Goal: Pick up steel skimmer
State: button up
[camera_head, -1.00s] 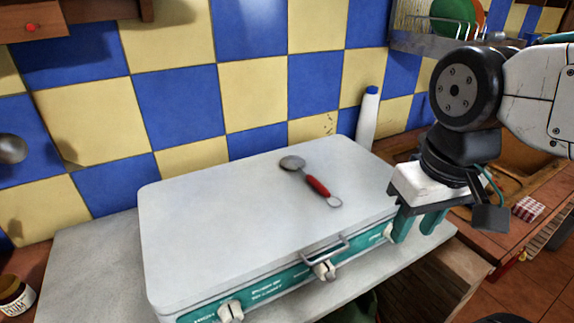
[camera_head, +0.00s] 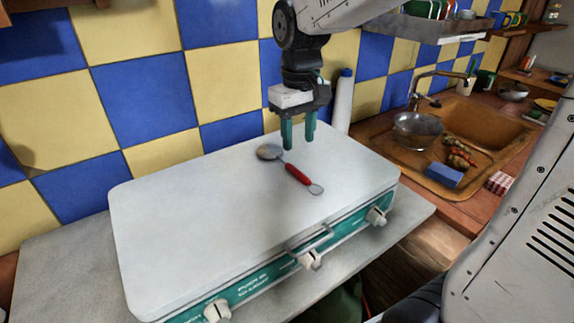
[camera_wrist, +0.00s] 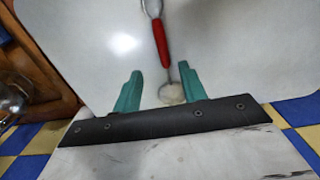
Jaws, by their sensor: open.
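The steel skimmer (camera_head: 296,173) has a round grey metal head, a red handle and a wire loop at one end. It lies flat on the closed white lid (camera_head: 200,210) of the stove, its head towards the wall. My gripper (camera_head: 299,146) is open and empty, pointing down above the lid, close to the skimmer. In the wrist view the skimmer's red handle (camera_wrist: 161,43) runs up the picture from between the two green fingers (camera_wrist: 160,90). A round pale part shows between the fingers. The far end of the skimmer is cut off at the top.
A white bottle (camera_head: 343,103) with a blue cap stands behind the stove by the tiled wall. A sink (camera_head: 480,125) with a metal strainer (camera_head: 418,130) and a blue sponge (camera_head: 444,175) is on the right. The lid around the skimmer is clear.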

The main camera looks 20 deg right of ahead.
aim_at(296, 170)
jog(key=f, duration=0.7)
jog(key=shift+s+a+f, duration=0.15)
jog(key=shift+a+f, duration=0.1)
jog(key=shift+f, duration=0.1)
grip_shut()
